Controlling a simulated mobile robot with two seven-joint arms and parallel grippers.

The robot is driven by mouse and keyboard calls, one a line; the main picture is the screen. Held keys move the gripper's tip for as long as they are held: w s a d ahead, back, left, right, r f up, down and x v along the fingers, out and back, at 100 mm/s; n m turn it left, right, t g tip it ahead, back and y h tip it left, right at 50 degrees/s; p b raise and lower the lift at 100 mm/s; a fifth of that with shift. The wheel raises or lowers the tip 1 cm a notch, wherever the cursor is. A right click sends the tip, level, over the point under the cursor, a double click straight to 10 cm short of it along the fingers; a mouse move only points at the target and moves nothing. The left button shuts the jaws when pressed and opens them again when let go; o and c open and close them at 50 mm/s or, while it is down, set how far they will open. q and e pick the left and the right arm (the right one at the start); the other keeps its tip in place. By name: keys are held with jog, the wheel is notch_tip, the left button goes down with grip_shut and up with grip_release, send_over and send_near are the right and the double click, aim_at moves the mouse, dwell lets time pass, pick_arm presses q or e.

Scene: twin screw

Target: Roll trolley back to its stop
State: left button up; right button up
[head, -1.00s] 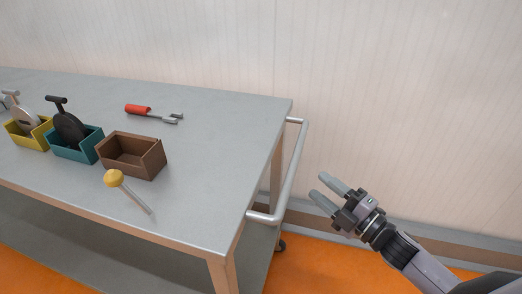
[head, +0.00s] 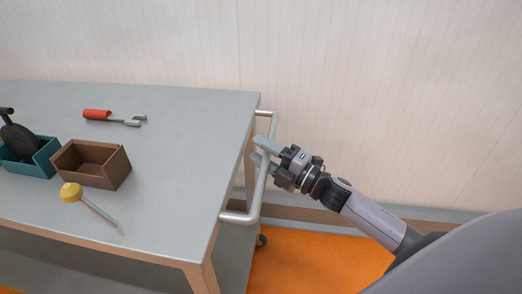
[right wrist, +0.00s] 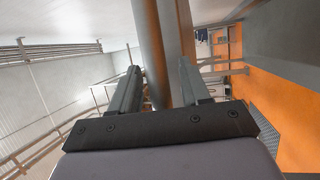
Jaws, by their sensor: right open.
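The trolley (head: 185,150) is a grey metal-topped table with a lower shelf and a caster at its right end. Its tubular push handle (head: 240,217) sticks out from the right end. My right gripper (head: 262,150) is at the handle's upright stretch, with its fingers on either side of the bar in the head view. In the right wrist view the open fingers (right wrist: 163,90) have the grey handle bar (right wrist: 152,45) running between them. The fingers are not closed on it. My left gripper is not in view.
On the trolley top are a brown open box (head: 92,165), a teal box (head: 35,162) with a dark tool, a yellow-headed tool (head: 72,192) and a red-handled tool (head: 98,114). A pale wall stands behind. Orange floor (head: 315,262) is clear to the right.

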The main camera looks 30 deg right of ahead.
jog(key=shift+w+a, duration=0.1)
jog(key=shift+w, duration=0.05)
grip_shut()
dwell(0.4)
